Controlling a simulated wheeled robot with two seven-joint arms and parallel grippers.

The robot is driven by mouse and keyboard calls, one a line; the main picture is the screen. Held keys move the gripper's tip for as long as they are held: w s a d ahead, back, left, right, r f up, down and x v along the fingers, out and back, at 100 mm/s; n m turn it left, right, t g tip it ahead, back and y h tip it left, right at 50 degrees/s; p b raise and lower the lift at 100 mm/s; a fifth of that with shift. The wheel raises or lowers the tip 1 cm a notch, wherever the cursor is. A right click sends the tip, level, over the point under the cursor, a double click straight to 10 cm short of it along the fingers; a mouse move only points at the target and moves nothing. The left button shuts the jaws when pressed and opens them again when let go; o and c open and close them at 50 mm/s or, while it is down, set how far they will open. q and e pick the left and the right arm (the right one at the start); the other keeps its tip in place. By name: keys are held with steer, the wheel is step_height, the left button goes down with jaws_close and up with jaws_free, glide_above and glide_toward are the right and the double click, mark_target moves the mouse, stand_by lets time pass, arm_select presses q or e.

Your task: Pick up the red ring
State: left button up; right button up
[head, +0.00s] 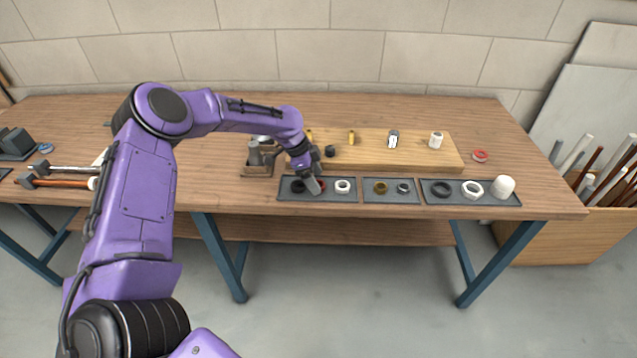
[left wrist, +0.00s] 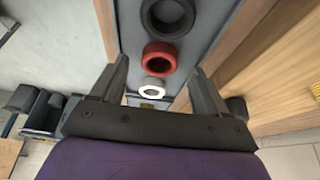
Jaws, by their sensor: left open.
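The red ring (left wrist: 159,58) lies on a grey tray (head: 320,197), between a black ring (left wrist: 167,18) and a white ring (left wrist: 153,88). In the head view the red ring (head: 322,185) is partly hidden by my left gripper (head: 314,184). In the left wrist view my left gripper (left wrist: 158,70) is open, with one finger on each side of the row of rings. The red ring shows between and just beyond the fingertips, with nothing held. I cannot tell the exact height of the fingers above the tray. My right gripper is not in view.
More trays to the right hold a brass ring (head: 380,188), a black ring (head: 441,189) and a white nut (head: 472,189). A wooden board (head: 375,155) with small fittings lies behind. A flat red roll (head: 480,156) lies at the right. Hammers (head: 60,182) lie at the left.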

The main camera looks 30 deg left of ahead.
arm_select(q)
steer(key=shift+w+d+f, duration=0.1)
steer(key=shift+d+f, duration=0.05)
steer(key=shift+f, duration=0.55)
steer(key=c, duration=1.1)
